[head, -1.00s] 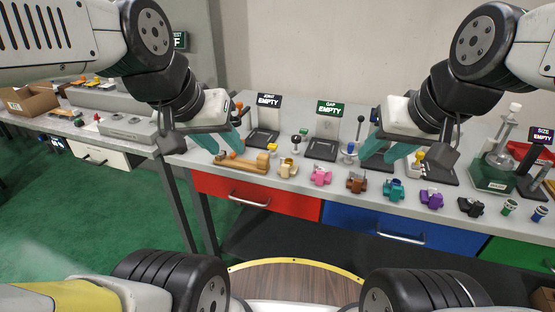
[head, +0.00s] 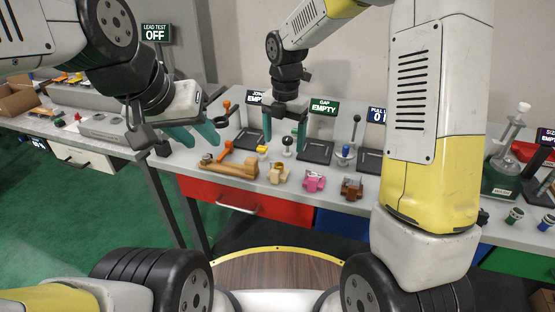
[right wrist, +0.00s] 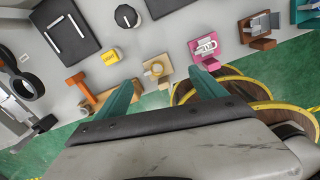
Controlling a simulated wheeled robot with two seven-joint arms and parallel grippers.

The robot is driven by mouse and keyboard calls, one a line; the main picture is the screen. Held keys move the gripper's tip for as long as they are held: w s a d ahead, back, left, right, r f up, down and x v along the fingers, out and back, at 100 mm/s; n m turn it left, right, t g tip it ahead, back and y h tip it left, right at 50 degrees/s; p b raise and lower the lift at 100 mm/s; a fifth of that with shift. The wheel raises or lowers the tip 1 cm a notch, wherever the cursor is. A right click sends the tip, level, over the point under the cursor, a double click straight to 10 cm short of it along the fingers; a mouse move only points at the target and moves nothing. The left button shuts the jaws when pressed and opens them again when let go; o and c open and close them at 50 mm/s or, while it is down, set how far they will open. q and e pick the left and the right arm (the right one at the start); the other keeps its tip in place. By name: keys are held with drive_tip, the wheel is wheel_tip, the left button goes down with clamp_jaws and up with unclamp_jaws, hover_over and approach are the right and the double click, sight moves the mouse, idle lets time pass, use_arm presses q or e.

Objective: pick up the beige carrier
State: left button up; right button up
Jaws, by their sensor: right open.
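My left gripper (head: 199,138) is open and empty, over the bench to the left.
The pink carrier (head: 313,181) and brown carrier (head: 352,187) stand to the right. The wooden tool with orange handle (head: 230,167) lies close on the left. A yellow button block (head: 262,150) and a black-knobbed post (head: 287,146) stand behind. My right arm hides part of the bench.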

sight(279, 164)
drive_tip(key=f, duration=0.1)
drive_tip(key=a+f+n, duration=0.1)
drive_tip(key=f+n, duration=0.1)
drive_tip(key=shift+w+a+f, duration=0.15)
drive_tip(key=shift+w, duration=0.25)
drive_tip(key=f, duration=0.6)
drive_tip(key=shift+s+f, duration=0.2)
drive_tip(key=shift+f, duration=0.15)
drive_tip(key=c, duration=1.6)
